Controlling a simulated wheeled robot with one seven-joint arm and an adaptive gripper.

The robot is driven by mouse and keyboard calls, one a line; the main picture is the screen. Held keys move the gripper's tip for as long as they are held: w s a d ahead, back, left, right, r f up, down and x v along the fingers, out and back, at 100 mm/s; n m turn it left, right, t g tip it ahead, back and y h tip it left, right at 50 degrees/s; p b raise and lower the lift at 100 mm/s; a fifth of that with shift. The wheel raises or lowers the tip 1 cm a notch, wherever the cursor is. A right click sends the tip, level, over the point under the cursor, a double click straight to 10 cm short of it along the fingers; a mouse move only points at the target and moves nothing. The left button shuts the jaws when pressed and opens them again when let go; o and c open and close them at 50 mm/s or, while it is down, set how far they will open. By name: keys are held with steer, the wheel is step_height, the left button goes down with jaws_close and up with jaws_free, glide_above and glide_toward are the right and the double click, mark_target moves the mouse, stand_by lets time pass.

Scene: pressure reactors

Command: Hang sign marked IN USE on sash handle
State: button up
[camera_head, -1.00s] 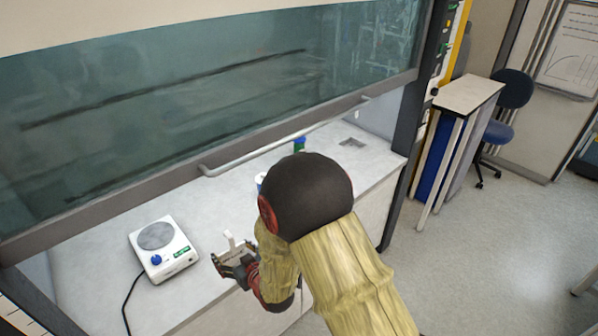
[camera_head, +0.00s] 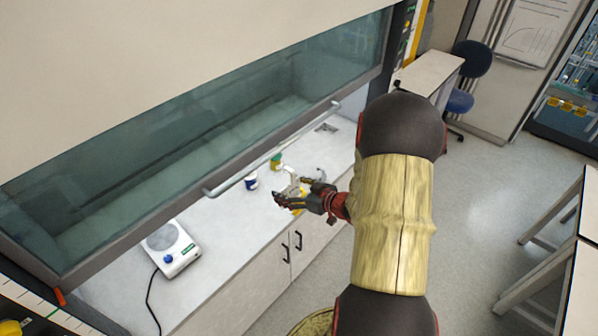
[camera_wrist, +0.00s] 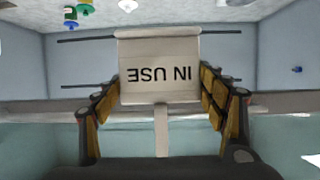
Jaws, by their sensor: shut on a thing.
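The pale sign (camera_wrist: 160,52) reads IN USE upside down in the wrist view. My gripper (camera_wrist: 162,88) is shut on it, with a finger at each side edge. A narrow pale strip runs from the sign toward the palm. In the head view, my gripper (camera_head: 290,194) is over the front of the hood's worktop, with a small whitish part of the sign (camera_head: 291,177) showing. The sash handle (camera_head: 268,154) is a long silver bar along the sash's lower edge. The gripper is in front of it in the picture, and the sign appears apart from the handle.
A white hotplate (camera_head: 170,247) with a cord stands left on the worktop (camera_head: 222,225). A blue-and-white container (camera_head: 251,181) and a green-capped one (camera_head: 276,161) stand behind my gripper. The glass sash (camera_head: 200,135) is partly raised. Open floor (camera_head: 490,215) lies right.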

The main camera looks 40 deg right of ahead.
mark_target(294, 178)
steer(key=shift+s+d+r+p, duration=0.6)
steer(key=shift+s+d+r, duration=0.35)
steer(key=shift+s, duration=0.2)
steer(key=r+b+x, duration=0.1)
steer(key=b+x, duration=0.1)
steer(key=x, duration=0.4)
steer(key=w+r+b+x, duration=0.1)
steer(key=b+x, duration=0.2)
steer(key=x, duration=0.4)
steer(key=shift+r, duration=0.35)
steer(key=o, duration=1.4)
steer(key=shift+a, duration=0.1)
steer(key=shift+c, duration=0.2)
steer(key=v, duration=1.2)
